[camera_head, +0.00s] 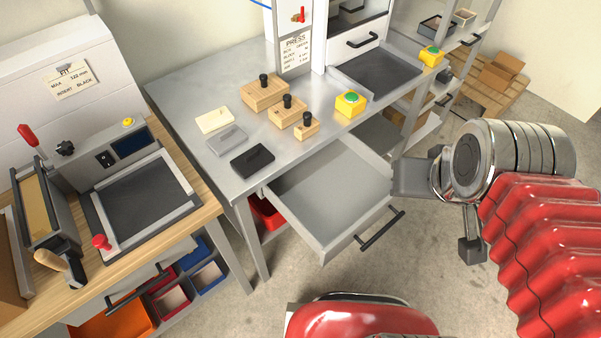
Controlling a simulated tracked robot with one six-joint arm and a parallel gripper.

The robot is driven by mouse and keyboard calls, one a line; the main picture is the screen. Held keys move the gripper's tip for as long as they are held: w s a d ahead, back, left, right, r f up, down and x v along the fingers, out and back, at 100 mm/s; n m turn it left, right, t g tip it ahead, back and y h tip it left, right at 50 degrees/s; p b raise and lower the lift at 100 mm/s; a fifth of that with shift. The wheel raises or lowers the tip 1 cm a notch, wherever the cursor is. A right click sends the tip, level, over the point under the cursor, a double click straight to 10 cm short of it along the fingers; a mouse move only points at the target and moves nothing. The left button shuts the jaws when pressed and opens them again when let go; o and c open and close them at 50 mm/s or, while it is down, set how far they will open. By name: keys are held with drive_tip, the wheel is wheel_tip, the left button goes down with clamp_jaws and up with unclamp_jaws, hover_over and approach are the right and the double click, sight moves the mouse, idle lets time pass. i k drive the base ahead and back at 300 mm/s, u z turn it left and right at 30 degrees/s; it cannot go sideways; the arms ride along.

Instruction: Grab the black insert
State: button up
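The black insert (252,161) is a flat dark slab with a small raised grip. It lies flat near the front edge of the metal table, in front of a grey insert (227,140) and a cream insert (214,120). My gripper (453,201) is at the right, well away from the insert, beyond the open drawer's right side. Its two dark fingertips stand wide apart with nothing visible between them. My wrist hides part of the gripper.
Wooden blocks with black knobs (265,92) and a yellow button box (350,103) stand behind the insert. An empty grey drawer (330,190) is pulled out below the table's front edge. A wooden bench with a heated-plate machine (147,199) is at the left.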

sight(255, 159)
drive_tip(key=u, duration=0.55)
drive_tip(key=k, duration=1.35)
drive_tip(key=u, duration=1.1)
drive_tip(key=i, duration=1.65)
drive_tip(key=z, duration=0.2)
